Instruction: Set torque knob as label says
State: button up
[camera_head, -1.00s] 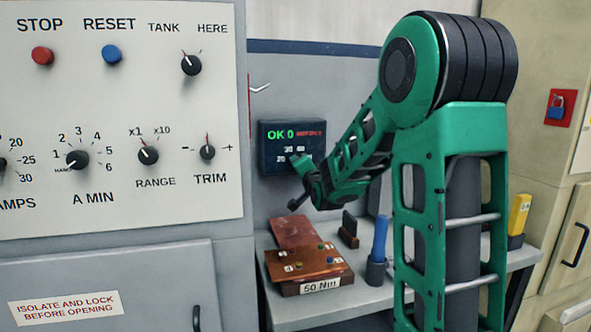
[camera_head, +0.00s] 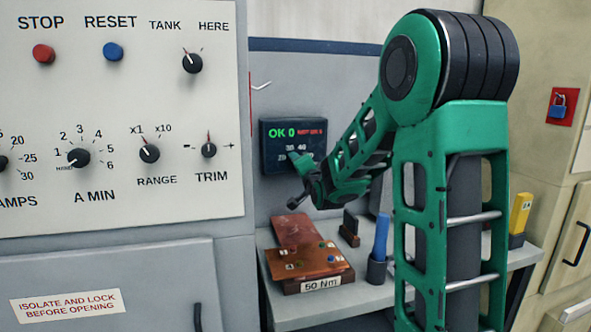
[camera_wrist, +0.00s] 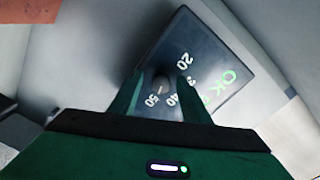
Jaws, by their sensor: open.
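The torque unit (camera_head: 270,158) is a dark box on the wall with a green "OK 0" and red text; the lower part of its face is partly hidden by my gripper (camera_head: 306,176). The wrist view shows its dark face (camera_wrist: 215,60) with numerals 20, 30, 40 and 50 around a dark round knob (camera_wrist: 160,80). My gripper (camera_wrist: 160,76) is open, its two green fingers on either side of the knob; I cannot tell whether they touch it. The knob's pointer is not clear. A label (camera_head: 320,284) reading "50 Nm" is on the front of a wooden block below.
A copper-coloured plate (camera_head: 305,262) with small coloured pieces lies on the block on the grey bench (camera_head: 330,310). A blue-handled tool (camera_head: 381,238) stands in a dark holder. A control panel (camera_head: 110,190) with knobs and buttons is at the left. A yellow item (camera_head: 520,213) stands at the right.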

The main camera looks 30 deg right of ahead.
jog(key=v, duration=1)
jog(key=shift+s+a, duration=0.15)
jog(key=shift+s, duration=0.15)
jog(key=s+f+n+g, duration=0.1)
jog(key=s+f+g, duration=0.2)
jog(key=s+f, duration=0.1)
jog(key=s+d+f+n+g+y, duration=0.1)
jog(key=s+f+n+g, duration=0.1)
jog(key=s+f+g, duration=0.1)
jog(key=s+f+n+g, duration=0.1)
jog(key=s+f+g, duration=0.2)
jog(key=s+f, duration=0.3)
jog(key=shift+s+d+f+n, duration=0.1)
jog(key=shift+s+d+n, duration=0.1)
jog(key=shift+s+n, duration=0.2)
jog(key=s+a+f+n+g+y, duration=0.2)
jog(key=s+a+g, duration=0.1)
jog(key=s, duration=0.8)
jog(key=s+a+f+n+g+y, duration=0.2)
jog(key=s+g, duration=0.3)
jog(key=s, duration=0.6)
jog(key=shift+s+a+f+g, duration=0.2)
jog(key=shift+s+a+g, duration=0.15)
jog(key=shift+a, duration=0.25)
